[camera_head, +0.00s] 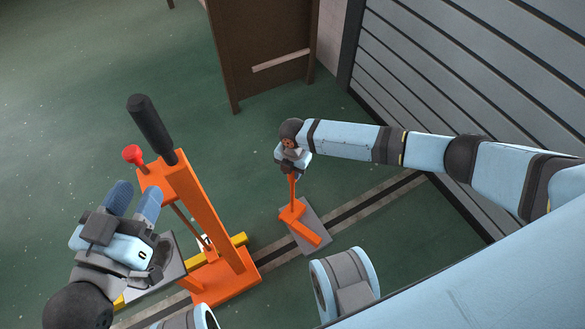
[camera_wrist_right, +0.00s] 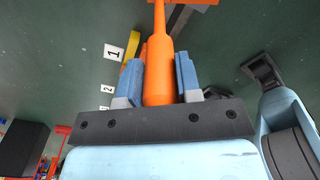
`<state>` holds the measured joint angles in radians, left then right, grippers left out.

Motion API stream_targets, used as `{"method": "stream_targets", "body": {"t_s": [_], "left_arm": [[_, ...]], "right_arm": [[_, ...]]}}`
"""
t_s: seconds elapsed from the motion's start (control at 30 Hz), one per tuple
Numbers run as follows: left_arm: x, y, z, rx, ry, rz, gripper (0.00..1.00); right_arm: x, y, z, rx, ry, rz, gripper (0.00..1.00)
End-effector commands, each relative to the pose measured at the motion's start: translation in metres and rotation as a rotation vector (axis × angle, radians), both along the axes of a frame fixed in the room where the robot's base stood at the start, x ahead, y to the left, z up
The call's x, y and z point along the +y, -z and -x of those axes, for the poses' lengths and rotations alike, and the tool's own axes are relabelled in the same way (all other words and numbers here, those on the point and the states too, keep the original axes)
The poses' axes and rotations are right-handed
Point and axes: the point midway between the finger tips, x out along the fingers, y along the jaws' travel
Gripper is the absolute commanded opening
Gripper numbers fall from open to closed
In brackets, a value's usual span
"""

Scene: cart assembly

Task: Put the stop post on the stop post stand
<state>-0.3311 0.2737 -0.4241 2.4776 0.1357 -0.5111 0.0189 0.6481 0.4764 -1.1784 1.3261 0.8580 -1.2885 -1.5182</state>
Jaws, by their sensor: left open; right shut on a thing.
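My right gripper (camera_head: 291,168) is shut on the upper shaft of the orange stop post (camera_head: 292,193). In the right wrist view the post (camera_wrist_right: 158,70) runs between the two blue fingers of the gripper (camera_wrist_right: 160,75) and points away from the wrist. The post's wider orange lower part overlaps a grey plate (camera_head: 312,219) on the floor, which looks like the stop post stand. I cannot tell whether the post touches the plate. My left gripper (camera_head: 134,194) is open and empty, left of an orange lever frame.
The orange lever frame (camera_head: 207,218) has a black handle (camera_head: 152,128) and a red knob (camera_head: 133,154). A yellow bar (camera_head: 239,240) lies by its base. A dark strip crosses the floor. A brown cabinet (camera_head: 262,60) and a slatted grey wall (camera_head: 470,60) stand behind.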

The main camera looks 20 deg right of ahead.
Motion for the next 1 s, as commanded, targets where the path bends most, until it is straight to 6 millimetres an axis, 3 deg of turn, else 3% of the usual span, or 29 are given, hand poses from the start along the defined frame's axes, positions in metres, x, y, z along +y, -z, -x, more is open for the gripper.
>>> {"method": "stream_targets", "body": {"t_s": [0.03, 0.07, 0.17, 0.53, 0.7, 0.87, 1.0], "left_arm": [[0.000, 0.001, 0.000, 0.001, 0.000, 0.000, 0.43], [0.000, 0.001, 0.000, 0.001, 0.000, -0.001, 0.43], [0.000, 0.001, 0.000, 0.001, 0.000, 0.000, 0.43], [0.000, -0.002, 0.000, 0.007, 0.002, 0.003, 0.43], [-0.003, -0.010, 0.004, 0.063, 0.008, 0.035, 0.43], [-0.009, -0.003, 0.015, 0.176, 0.003, 0.097, 0.43], [-0.008, -0.018, 0.015, 0.124, -0.015, 0.132, 0.43]], "right_arm": [[0.001, 0.000, -0.001, -0.001, 0.000, -0.001, 0.00], [0.000, 0.002, 0.000, 0.000, 0.000, 0.000, 0.36], [0.000, 0.001, 0.000, 0.000, 0.000, 0.000, 0.57], [0.000, -0.008, 0.000, -0.001, 0.000, -0.001, 0.57], [-0.001, -0.040, -0.002, -0.002, 0.000, -0.002, 0.57], [-0.002, -0.076, -0.003, -0.002, 0.000, -0.001, 0.57], [-0.003, -0.100, -0.003, -0.001, -0.001, 0.000, 0.57]]}}
